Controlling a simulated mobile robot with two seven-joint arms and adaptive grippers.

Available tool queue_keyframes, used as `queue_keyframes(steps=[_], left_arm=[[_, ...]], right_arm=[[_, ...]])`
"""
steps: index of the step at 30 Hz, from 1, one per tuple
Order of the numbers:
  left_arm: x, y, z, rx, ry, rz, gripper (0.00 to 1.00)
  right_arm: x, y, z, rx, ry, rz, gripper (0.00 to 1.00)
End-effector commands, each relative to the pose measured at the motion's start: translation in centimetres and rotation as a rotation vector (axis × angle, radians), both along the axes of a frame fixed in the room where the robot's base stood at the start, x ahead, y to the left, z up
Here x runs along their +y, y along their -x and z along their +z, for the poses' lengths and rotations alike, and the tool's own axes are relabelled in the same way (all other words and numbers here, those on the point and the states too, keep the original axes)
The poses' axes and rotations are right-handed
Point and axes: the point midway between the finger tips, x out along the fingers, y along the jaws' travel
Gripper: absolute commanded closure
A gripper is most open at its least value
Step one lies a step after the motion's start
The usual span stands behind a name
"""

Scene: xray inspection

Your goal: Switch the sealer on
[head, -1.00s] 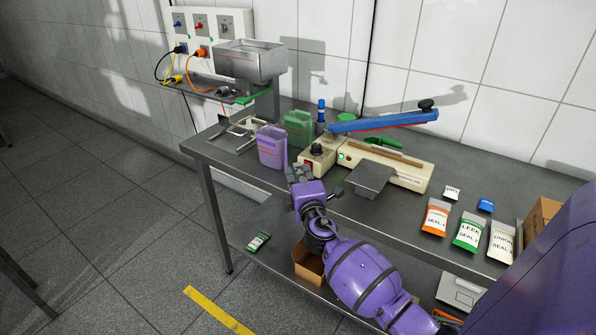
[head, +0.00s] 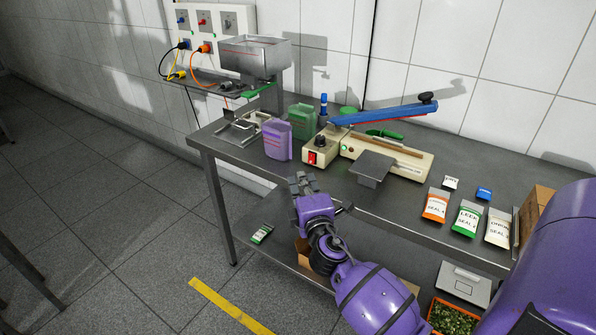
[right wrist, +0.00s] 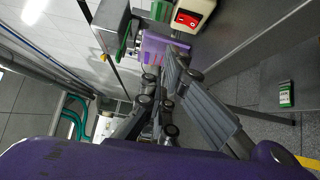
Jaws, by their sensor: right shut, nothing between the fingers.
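The sealer (head: 400,160) stands on the steel table, with a cream base and a raised blue arm (head: 385,115). Its control box (head: 322,147) has a black knob on top and a red rocker switch (head: 312,158) on its front. The switch also shows in the right wrist view (right wrist: 187,19); which way it is tipped is hard to tell. A small green spot shows on the sealer's front beside the box. My right gripper (head: 302,183) is shut and empty, just in front of and below the switch, apart from it. My left gripper is out of view.
Purple (head: 277,139) and green (head: 303,121) containers stand left of the sealer. A grey plate (head: 372,167) sits before it. Several labelled packets, such as an orange one (head: 435,204), lie to the right. A wall panel (head: 212,30) holds plugs. The table's front edge lies near my gripper.

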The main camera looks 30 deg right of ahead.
Motion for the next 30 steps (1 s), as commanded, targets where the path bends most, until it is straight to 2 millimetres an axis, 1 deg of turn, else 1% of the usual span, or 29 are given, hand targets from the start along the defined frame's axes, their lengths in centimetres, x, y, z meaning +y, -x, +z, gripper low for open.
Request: queue_keyframes(steps=[1, 3, 7, 25, 28, 29, 30], left_arm=[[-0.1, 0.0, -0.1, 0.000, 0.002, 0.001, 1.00], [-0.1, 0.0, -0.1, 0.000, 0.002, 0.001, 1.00], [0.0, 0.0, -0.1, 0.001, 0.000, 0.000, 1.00], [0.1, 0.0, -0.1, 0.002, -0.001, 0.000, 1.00], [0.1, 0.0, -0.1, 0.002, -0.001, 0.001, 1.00], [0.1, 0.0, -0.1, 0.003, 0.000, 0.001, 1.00], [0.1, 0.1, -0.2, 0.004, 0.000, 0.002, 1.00]], right_arm=[[0.3, 0.7, 0.0, -0.001, -0.002, 0.001, 1.00], [0.6, 1.4, 0.1, 0.000, -0.001, 0.002, 1.00], [0.9, 2.0, 0.2, -0.001, 0.000, 0.002, 1.00], [0.9, 2.1, 0.3, -0.003, -0.004, 0.001, 1.00], [1.3, 1.9, -0.1, -0.016, -0.080, 0.021, 1.00], [1.7, 1.8, -0.3, -0.020, -0.122, 0.033, 1.00], [2.6, 1.7, -0.9, -0.022, -0.190, 0.056, 1.00]])
